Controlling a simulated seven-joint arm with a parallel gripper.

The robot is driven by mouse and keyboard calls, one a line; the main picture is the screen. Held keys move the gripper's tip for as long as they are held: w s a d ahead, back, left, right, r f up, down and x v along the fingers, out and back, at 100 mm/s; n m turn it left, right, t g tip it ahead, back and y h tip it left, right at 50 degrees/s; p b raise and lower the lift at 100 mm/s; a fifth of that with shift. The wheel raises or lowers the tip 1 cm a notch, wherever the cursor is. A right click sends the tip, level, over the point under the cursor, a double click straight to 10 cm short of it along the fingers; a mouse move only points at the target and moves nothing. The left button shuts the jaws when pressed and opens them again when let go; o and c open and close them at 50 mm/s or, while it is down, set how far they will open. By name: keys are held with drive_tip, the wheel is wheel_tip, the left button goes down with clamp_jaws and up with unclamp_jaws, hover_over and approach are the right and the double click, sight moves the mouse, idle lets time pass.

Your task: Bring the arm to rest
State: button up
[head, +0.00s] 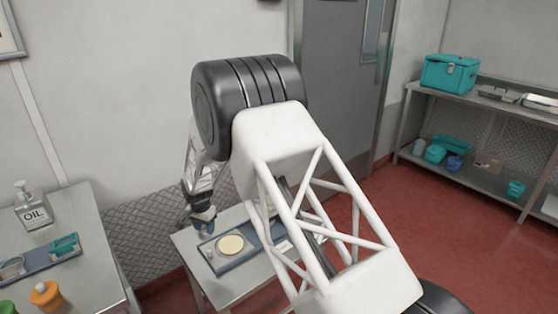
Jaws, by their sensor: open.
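My gripper (203,224) hangs pointing down over the left part of a small metal table (186,244). It is small in the head view, with bluish fingertips near the left end of a blue-grey tray (220,267). It is open, and I see nothing held between its fingers. My white lattice arm link and black joint fill the middle of the view and hide part of the table and tray.
A pale round disc (230,244) lies on the tray. A steel counter (85,232) at the left holds an oil bottle (33,205), a teal item (65,245) and an orange container (46,294). A shelf (475,182) with a teal cooler (450,73) stands at the right. Red floor lies between.

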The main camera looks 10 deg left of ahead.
drive_tip(key=s+d+r, duration=0.2)
drive_tip(key=d+r, duration=1.4)
drive_tip(key=r, duration=0.1)
drive_tip(key=s+d+r+n+t, duration=0.1)
drive_tip(key=s+d+r, duration=0.4)
drive_tip(key=d+r, duration=0.3)
drive_tip(key=s+d+r, duration=0.5)
drive_tip(key=d, duration=0.5)
drive_tip(key=s+d+r+n+t, duration=0.1)
drive_tip(key=s+d+r, duration=0.2)
drive_tip(key=s+d, duration=0.4)
drive_tip(key=s+d+r, duration=0.3)
drive_tip(key=s+d, duration=0.3)
drive_tip(key=s, duration=0.1)
drive_tip(key=s+d, duration=0.4)
drive_tip(key=s, duration=0.4)
drive_tip(key=s+d, duration=0.4)
drive_tip(key=s, duration=0.5)
drive_tip(key=shift+s+d+f+n+t, duration=0.2)
drive_tip(key=shift+s+f+n+t, duration=0.1)
drive_tip(key=shift+f+n, duration=0.15)
